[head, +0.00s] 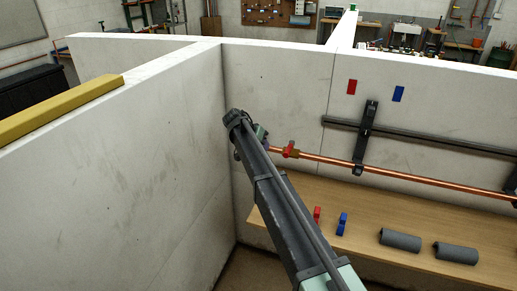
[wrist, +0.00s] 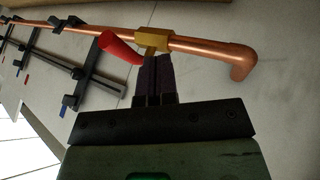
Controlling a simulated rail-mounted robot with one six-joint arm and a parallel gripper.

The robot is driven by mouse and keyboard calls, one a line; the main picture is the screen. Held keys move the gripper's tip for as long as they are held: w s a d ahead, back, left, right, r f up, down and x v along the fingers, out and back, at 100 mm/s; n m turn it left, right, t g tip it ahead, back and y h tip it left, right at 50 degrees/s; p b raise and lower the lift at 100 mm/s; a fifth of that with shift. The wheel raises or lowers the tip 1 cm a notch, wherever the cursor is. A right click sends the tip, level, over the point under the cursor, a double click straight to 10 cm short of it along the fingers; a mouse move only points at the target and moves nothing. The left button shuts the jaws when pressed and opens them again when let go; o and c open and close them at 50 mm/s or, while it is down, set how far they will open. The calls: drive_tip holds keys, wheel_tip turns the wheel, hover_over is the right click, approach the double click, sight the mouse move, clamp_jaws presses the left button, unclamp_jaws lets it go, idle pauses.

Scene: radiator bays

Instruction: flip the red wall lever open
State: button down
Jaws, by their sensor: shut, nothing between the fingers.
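The red lever (head: 291,149) sits on the copper pipe along the wall in the head view, just right of my arm. In the wrist view the red lever (wrist: 120,47) points up and left from a brass valve body (wrist: 154,40) on the copper pipe (wrist: 205,50). My gripper (wrist: 158,58) is shut and empty. Its fingertips appear right beside the lever's base, just below the brass body; I cannot tell whether they touch. In the head view my arm hides most of the gripper.
A dark rail (head: 430,138) and a black bracket (head: 366,130) stand right of the lever. Below, a wooden shelf (head: 290,215) bears a red piece (head: 317,214), a blue piece (head: 342,223) and two grey cylinders (head: 400,240). A white partition (head: 130,150) stands close on the left.

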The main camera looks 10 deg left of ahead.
sight(289, 149)
drive_tip(key=d+f, duration=0.1)
drive_tip(key=d, duration=0.4)
drive_tip(key=shift+w+d+f, duration=0.2)
drive_tip(key=shift+d+f, duration=0.2)
